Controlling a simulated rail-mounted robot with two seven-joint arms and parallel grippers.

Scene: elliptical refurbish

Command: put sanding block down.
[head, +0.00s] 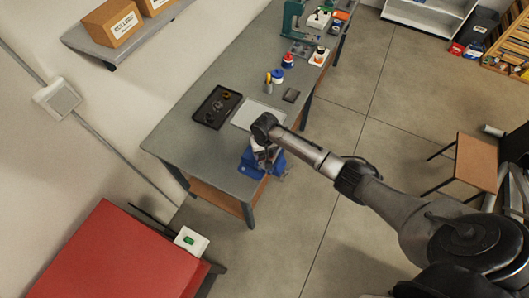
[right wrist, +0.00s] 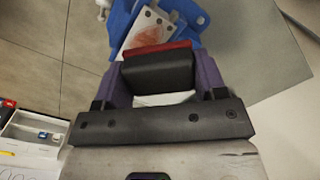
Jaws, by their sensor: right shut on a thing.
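My right gripper (right wrist: 158,72) is shut on the sanding block, a black block (right wrist: 157,74) with a red layer along its far side. The block sits between the two purple fingers. Just beyond it is a blue vise (right wrist: 190,28) that holds a pale metal plate (right wrist: 133,30) with a rusty reddish patch. I cannot tell whether the block touches the plate. In the head view my right gripper (head: 266,150) is at the bench's near right edge, over the blue vise (head: 250,165); the block is not clearly made out there. My left gripper is not in view.
The grey workbench (head: 190,139) carries a black tray (head: 231,97) with small parts, a pale sheet (head: 245,117), a dark flat pad (head: 291,95) and bottles (head: 288,61). A green machine (head: 291,20) stands at the far end. The bench's near left corner is clear.

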